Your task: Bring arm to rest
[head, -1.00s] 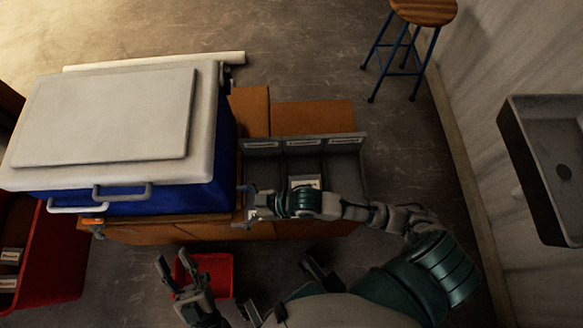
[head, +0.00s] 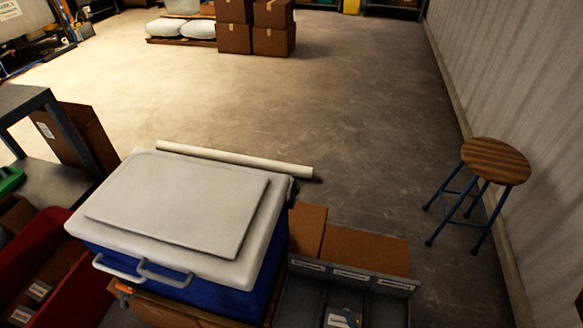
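Neither of my grippers shows in the head view now. The blue cooler (head: 190,272) with its white lid (head: 178,205) stands at the lower left, lid shut, with grey handles on its front. A grey sorting bin (head: 395,286) with labelled compartments stands to its right, cut off by the bottom edge. A small labelled item (head: 340,319) lies in its middle compartment, only partly in view.
A wooden stool (head: 496,161) with blue legs stands at the right by the wall. A red bin (head: 45,240) with boxes is at the lower left. Stacked cartons (head: 255,28) stand at the back.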

